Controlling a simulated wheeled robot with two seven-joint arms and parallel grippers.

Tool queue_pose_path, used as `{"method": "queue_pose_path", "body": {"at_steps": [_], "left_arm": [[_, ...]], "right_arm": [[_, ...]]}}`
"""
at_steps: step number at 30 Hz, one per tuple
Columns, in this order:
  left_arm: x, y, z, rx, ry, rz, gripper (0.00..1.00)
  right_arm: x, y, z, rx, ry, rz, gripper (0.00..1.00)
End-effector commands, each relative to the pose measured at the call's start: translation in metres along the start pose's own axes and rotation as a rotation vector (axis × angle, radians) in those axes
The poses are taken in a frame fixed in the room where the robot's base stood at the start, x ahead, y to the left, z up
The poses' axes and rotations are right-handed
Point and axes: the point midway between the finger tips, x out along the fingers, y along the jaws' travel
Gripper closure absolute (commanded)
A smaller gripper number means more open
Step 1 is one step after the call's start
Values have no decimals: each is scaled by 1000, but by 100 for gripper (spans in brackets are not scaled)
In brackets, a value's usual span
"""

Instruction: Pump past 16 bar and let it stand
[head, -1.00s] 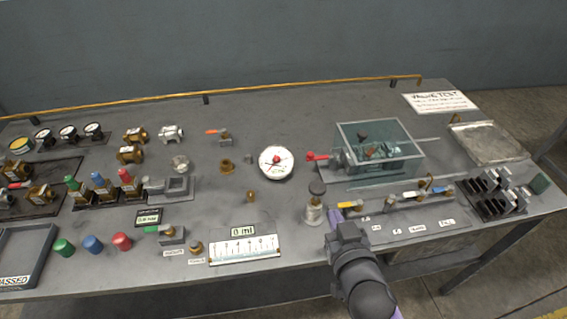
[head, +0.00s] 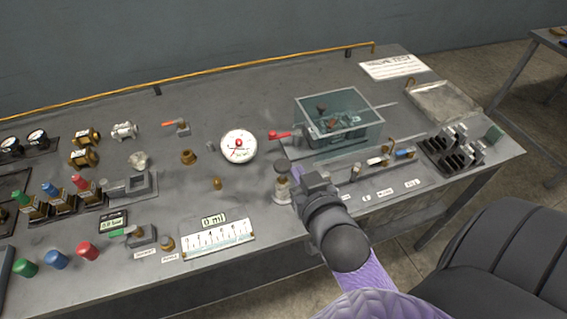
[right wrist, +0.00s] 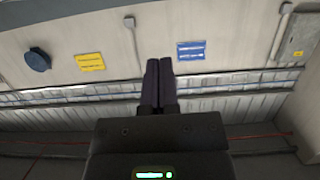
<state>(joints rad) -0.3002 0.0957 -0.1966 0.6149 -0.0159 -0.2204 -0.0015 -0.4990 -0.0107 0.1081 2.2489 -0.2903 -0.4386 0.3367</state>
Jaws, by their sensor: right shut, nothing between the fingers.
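A round white pressure gauge (head: 239,146) with a red centre lies on the bench; its needle is too small to read. A small digital bar display (head: 113,222) stands at the left; its digits are unclear. A clear tank (head: 338,120) holds a brass fitting, with a red lever (head: 279,135) at its left side. My left gripper is out of view.
A capped bottle (head: 283,186) stands just left of my right gripper. A scale plate (head: 218,239) lies at the front edge, and a black rack (head: 452,150) at the right. Coloured caps (head: 57,256) and valves sit at the left. The bench middle around the gauge has free room.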

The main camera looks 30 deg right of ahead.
Motion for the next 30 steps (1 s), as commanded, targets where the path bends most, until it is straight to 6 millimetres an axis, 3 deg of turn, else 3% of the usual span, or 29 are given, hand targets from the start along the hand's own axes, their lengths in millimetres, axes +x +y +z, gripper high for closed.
{"method": "queue_pose_path", "body": {"at_steps": [11, 12, 18, 30], "left_arm": [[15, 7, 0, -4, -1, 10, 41], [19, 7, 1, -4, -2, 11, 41], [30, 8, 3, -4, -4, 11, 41], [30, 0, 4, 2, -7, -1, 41]], "right_arm": [[83, 0, 1, 0, 3, 0, 100], [87, 0, 8, 1, -2, 1, 100], [91, 0, 35, 1, -3, 1, 100], [92, 0, 39, 0, 0, -1, 100]]}}
